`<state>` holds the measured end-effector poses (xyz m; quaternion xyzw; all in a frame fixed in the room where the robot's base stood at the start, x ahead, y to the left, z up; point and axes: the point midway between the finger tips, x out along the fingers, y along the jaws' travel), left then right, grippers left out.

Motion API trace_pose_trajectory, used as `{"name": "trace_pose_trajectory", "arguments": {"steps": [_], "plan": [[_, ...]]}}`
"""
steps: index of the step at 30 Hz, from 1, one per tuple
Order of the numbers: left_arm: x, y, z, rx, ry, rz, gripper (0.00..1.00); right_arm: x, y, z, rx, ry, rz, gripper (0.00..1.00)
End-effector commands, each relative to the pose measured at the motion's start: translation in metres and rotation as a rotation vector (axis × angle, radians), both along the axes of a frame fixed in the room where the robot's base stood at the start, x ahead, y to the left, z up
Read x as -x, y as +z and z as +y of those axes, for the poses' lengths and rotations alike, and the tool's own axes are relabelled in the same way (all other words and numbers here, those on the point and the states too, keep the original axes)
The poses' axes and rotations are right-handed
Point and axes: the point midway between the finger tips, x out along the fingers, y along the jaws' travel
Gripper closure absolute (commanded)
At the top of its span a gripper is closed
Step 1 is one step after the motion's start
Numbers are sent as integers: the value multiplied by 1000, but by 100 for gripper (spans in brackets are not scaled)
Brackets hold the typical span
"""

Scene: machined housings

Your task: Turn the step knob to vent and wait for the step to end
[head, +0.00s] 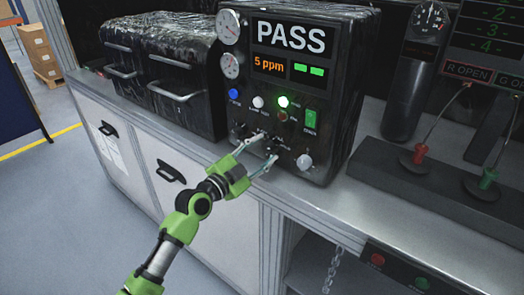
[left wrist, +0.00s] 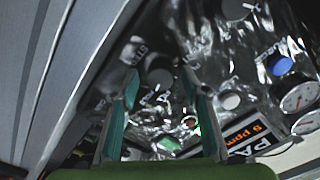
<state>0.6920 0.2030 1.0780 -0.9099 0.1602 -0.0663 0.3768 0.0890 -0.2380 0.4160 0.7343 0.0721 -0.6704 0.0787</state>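The black test unit (head: 345,70) stands on the bench and its screen (head: 291,37) reads PASS, with 5 ppm and two green bars below. My left gripper (head: 269,150) is at the lower front panel, its two fingers apart. In the left wrist view the fingers (left wrist: 160,88) also stand apart, with a dark round knob (left wrist: 159,71) showing in the gap between them. I cannot tell whether they touch it. The knob's label and pointer are unreadable, so its setting cannot be told. My right gripper is out of view.
A pale knob (head: 305,161) sits right of the fingers.

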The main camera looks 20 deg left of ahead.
Motion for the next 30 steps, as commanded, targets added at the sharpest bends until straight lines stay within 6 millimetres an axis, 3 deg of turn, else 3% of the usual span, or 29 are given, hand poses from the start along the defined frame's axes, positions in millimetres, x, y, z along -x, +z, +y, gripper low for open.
{"name": "trace_pose_trajectory", "arguments": {"steps": [1,4,5,17,30], "plan": [[0,0,0,0,0,0,68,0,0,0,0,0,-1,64],[0,0,0,0,0,0,94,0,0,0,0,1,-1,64],[0,0,0,0,0,0,96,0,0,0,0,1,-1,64],[0,0,0,46,-1,17,96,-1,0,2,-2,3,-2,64],[0,0,-1,360,-1,131,96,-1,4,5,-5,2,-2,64]]}}
